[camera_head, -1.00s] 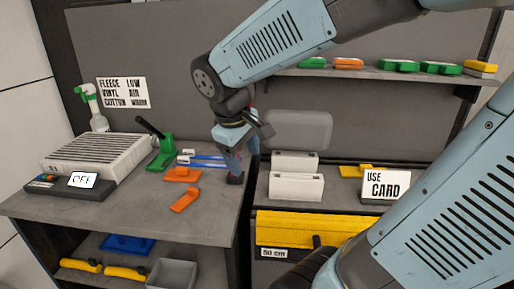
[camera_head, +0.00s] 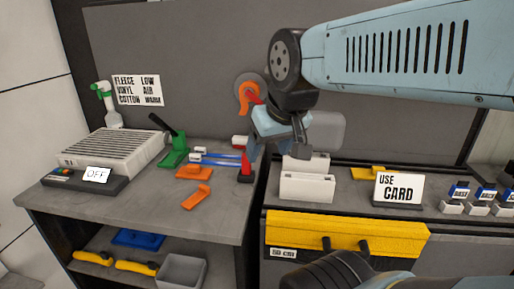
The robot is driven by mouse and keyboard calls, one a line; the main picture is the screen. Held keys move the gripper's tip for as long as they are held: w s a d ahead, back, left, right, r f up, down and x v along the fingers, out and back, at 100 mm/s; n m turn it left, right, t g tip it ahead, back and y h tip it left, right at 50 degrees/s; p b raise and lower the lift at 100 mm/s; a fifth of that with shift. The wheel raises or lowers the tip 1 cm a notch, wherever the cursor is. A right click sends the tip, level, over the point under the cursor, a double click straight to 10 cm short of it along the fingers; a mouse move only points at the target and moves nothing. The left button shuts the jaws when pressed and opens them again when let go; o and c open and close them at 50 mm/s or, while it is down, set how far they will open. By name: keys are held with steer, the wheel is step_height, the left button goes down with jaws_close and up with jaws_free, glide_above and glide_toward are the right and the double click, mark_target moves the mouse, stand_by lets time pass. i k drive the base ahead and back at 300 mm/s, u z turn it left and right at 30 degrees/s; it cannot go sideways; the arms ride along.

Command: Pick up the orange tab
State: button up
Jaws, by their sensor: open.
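A small flat orange piece (camera_head: 196,197) lies near the front of the left bench top. A second orange piece (camera_head: 193,173) with a raised part lies just behind it. Another orange shape (camera_head: 248,97) shows against a grey disc at the back panel. I cannot tell for sure which one is the orange tab. My gripper (camera_head: 276,154) is open and empty, pointing down at the right end of the left bench, apart from and right of the orange pieces. A red object (camera_head: 246,168) shows by its left finger; I cannot tell whether they touch.
Blue-handled tools (camera_head: 218,159) and a green tool (camera_head: 172,152) lie behind the orange pieces. A vented heater-like unit (camera_head: 112,150) stands at left. The front left bench top is clear.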

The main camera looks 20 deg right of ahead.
mark_target(204, 191)
steer(key=z, duration=0.65)
steer(key=k, duration=0.85)
steer(key=u, duration=0.75)
steer(key=i, duration=1)
steer(key=z, duration=0.1)
